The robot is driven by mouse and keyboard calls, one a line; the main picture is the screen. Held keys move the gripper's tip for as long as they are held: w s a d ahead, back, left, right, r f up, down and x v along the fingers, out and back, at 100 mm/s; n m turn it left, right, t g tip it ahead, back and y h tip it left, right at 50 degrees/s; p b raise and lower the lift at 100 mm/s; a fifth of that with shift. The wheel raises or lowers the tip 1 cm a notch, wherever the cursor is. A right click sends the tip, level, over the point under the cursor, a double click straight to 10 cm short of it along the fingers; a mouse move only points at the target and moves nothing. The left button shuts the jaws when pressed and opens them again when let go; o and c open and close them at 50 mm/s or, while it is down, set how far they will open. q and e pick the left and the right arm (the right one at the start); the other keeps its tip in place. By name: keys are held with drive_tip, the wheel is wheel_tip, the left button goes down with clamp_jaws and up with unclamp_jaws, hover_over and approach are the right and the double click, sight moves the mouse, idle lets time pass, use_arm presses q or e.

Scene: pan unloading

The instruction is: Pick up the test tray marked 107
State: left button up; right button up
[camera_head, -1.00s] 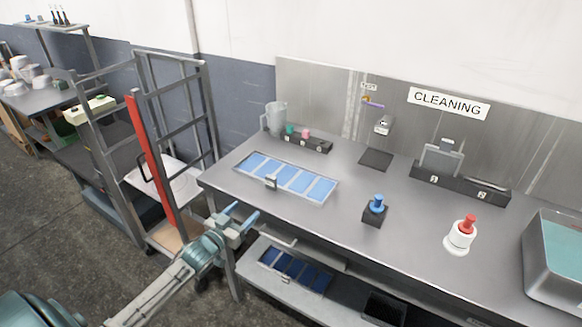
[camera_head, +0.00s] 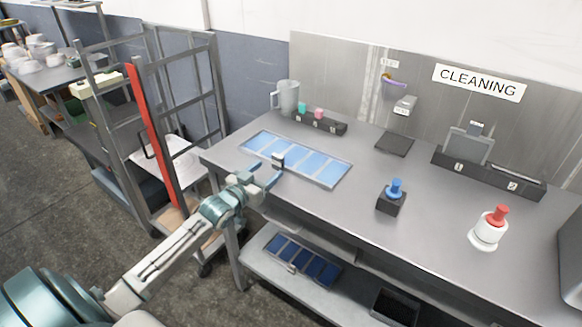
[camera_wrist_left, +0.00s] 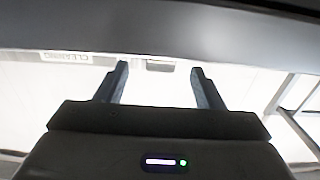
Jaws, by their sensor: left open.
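A tray of blue panels (camera_head: 317,164) in a grey frame lies flat on the steel worktop. A small dark grip (camera_head: 278,160) stands at its front edge. A second, darker blue tray (camera_head: 318,268) lies on the shelf below. No number is readable on either tray. My left gripper (camera_head: 267,172) is at the worktop's front edge, just short of the upper tray's grip, with its fingers apart. In the left wrist view the gripper (camera_wrist_left: 160,70) is open, and a small dark shape shows between its fingertips. My right gripper is not in view.
A mug (camera_head: 286,97), a black block with coloured items (camera_head: 319,122), a blue-topped stand (camera_head: 392,199) and a red-topped white bottle (camera_head: 489,229) stand on the worktop (camera_head: 305,205). A grey rack with a red bar (camera_head: 150,135) stands left of my arm.

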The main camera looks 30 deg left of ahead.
sight(276, 161)
use_arm(q)
drive_tip(key=shift+w, duration=0.5)
drive_tip(key=shift+w+b, duration=0.25)
drive_tip(key=shift+b, duration=0.1)
drive_tip(key=shift+w+r, duration=0.15)
drive_tip(key=shift+w, duration=0.55)
drive_tip(key=w+b, duration=0.1)
drive_tip(key=w, duration=0.2)
drive_tip(key=shift+w+d+r, duration=0.1)
drive_tip(key=shift+w+r, duration=0.05)
drive_tip(key=shift+w, duration=0.45)
drive_tip(key=shift+s, duration=0.1)
drive_tip(key=c, duration=1.3)
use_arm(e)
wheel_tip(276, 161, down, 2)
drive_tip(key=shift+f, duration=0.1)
